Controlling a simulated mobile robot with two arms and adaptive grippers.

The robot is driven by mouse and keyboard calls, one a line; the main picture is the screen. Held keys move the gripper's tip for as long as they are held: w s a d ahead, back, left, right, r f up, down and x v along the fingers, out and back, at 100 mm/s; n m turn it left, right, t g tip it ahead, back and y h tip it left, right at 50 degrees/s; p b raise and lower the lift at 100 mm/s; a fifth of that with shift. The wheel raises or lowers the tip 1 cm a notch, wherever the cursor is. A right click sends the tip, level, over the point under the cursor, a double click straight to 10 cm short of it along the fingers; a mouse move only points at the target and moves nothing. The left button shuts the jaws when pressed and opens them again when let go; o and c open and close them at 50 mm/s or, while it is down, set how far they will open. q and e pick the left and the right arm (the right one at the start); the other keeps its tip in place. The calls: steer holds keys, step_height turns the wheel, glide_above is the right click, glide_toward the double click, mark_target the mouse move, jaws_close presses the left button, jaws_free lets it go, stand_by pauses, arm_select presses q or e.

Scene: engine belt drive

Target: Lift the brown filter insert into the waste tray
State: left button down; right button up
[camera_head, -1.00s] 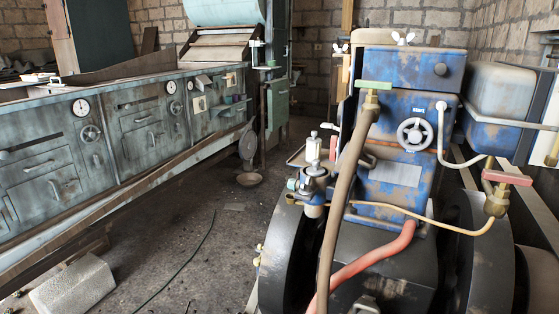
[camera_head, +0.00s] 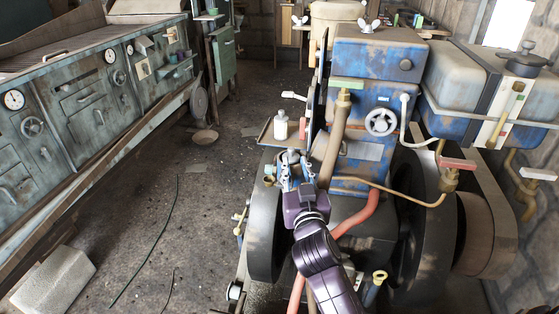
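My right gripper (camera_head: 295,163) is at the end of a purple arm that comes up from the bottom of the picture. It is at the left side of the blue engine, where it covers the small filter housing. Its fingers are small here, and I cannot tell whether they are open or shut on anything. I cannot make out the brown filter insert. A shallow tray (camera_head: 266,134), which may be the waste tray, is just beyond the gripper, with a white bottle (camera_head: 281,125) at it. My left gripper is not in view.
The blue engine (camera_head: 372,95) has a handwheel (camera_head: 381,122), a brown hose (camera_head: 334,140), a red hose (camera_head: 357,215) and dark flywheels (camera_head: 266,215) close to my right arm. A grey-green workbench (camera_head: 85,105) runs along the left. The floor (camera_head: 190,235) between is mostly clear.

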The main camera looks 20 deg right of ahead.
mark_target(292, 161)
steer(key=shift+f+p+x, duration=0.2)
steer(key=shift+p+x, duration=0.2)
steer(key=shift+x, duration=1.45)
steer(key=shift+f+p+x, duration=0.25)
steer(key=shift+p+x, duration=0.1)
steer(key=shift+x, duration=1.5)
steer(key=shift+s+d, duration=0.1)
steer(key=shift+c, duration=0.5)
jaws_close()
